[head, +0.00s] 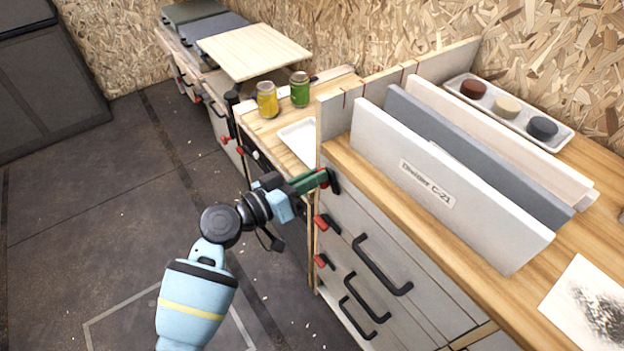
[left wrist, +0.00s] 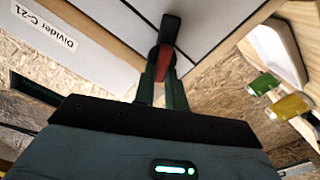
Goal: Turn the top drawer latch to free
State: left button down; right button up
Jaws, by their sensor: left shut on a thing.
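The top drawer latch, a small black and red lever, shows in the left wrist view (left wrist: 168,32) on the pale cabinet front. My left gripper (head: 325,179) is at the upper left edge of that front, and its green fingers (left wrist: 163,80) are shut on the latch, with the red part between them. In the head view the fingers hide much of the latch; its black end (head: 334,182) shows beside them. I cannot tell its exact angle. My right gripper is not in view.
Two lower red-black latches (head: 326,223) (head: 323,261) sit below, left of several black drawer handles (head: 382,266). White divider board (head: 440,185) stands on the worktop above. Yellow jar (head: 267,100) and green jar (head: 300,90) stand behind.

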pick_arm(q)
jog(key=shift+w+a+f+n+p, duration=0.1)
jog(key=shift+f+n+p, duration=0.1)
jog(key=shift+n, duration=1.9)
jog(key=shift+w+f+n+p, duration=0.1)
jog(key=shift+n+p, duration=0.15)
jog(key=shift+n, duration=1.85)
jog(key=shift+w+a+f+n+p, duration=0.1)
jog(key=shift+f+n+p, duration=0.1)
jog(key=shift+n, duration=1.9)
jog(key=c, duration=1.4)
grip_release()
jog(key=shift+c, duration=0.2)
jog(key=shift+s, duration=0.1)
